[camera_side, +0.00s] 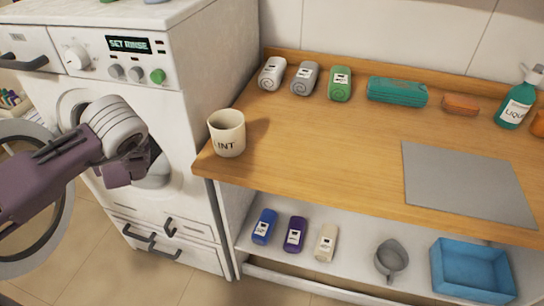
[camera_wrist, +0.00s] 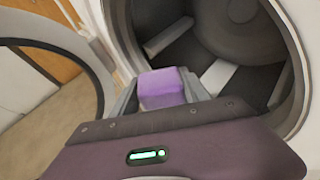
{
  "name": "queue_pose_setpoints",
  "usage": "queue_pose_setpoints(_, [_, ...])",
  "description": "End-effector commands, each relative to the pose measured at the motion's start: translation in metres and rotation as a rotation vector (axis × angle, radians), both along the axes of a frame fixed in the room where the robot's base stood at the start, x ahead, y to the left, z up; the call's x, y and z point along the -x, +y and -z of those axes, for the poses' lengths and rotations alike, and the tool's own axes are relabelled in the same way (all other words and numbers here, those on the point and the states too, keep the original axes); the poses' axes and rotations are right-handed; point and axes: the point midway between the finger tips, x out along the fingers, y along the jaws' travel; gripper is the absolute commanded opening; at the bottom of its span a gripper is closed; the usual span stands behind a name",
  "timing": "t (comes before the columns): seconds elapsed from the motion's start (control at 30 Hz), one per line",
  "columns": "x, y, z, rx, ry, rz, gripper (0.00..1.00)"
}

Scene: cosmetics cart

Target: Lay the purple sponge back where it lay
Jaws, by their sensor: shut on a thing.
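The purple sponge (camera_wrist: 163,88) shows in the wrist view between the two grey fingers of my gripper (camera_wrist: 160,98), which is shut on it. Behind the sponge is the dark round drum opening (camera_wrist: 215,70) of the washing machine. In the side view my gripper (camera_side: 138,165) is at the front of the washing machine (camera_side: 215,75), before its round opening. My arm covers much of the opening there, and I cannot make out the sponge in that view. How far the sponge is inside the opening I cannot tell.
The machine's round door (camera_side: 62,215) hangs open at the left. A LINT cup (camera_side: 227,135) stands at the wooden counter's (camera_side: 340,140) near left corner. Rolled towels (camera_side: 305,78), a grey mat (camera_side: 465,185) and a soap bottle (camera_side: 515,105) are on it. Below, a shelf holds bottles (camera_side: 295,235) and a blue bin (camera_side: 470,245).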

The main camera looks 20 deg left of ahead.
Motion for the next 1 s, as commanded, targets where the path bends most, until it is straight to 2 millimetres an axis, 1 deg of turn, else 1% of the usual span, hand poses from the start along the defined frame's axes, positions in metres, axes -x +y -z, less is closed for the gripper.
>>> queue_pose_setpoints(0.03, [0.007,-0.008,-0.012,0.004,-0.005,-0.041,0.16])
queue_pose_setpoints(0.07, [0.013,-0.012,-0.021,0.004,-0.007,-0.069,0.16])
queue_pose_setpoints(0.1, [0.021,-0.022,-0.034,0.008,-0.009,-0.099,0.16])
queue_pose_setpoints(0.17, [0.029,-0.037,-0.054,0.008,-0.008,-0.109,0.16])
queue_pose_setpoints(0.2, [0.03,-0.047,-0.066,0.008,-0.006,-0.095,0.16])
queue_pose_setpoints(0.27, [0.031,-0.063,-0.082,0.007,-0.004,-0.06,0.16])
queue_pose_setpoints(0.43, [0.034,-0.112,-0.131,0.004,-0.006,0.08,0.16])
queue_pose_setpoints(0.6, [0.048,-0.161,-0.175,0.003,-0.006,0.236,0.16])
queue_pose_setpoints(0.7, [0.061,-0.184,-0.197,0.001,-0.006,0.323,0.16])
queue_pose_setpoints(0.8, [0.073,-0.202,-0.213,0.0,-0.005,0.398,0.16])
queue_pose_setpoints(1.0, [0.094,-0.227,-0.234,-0.001,-0.004,0.518,0.16])
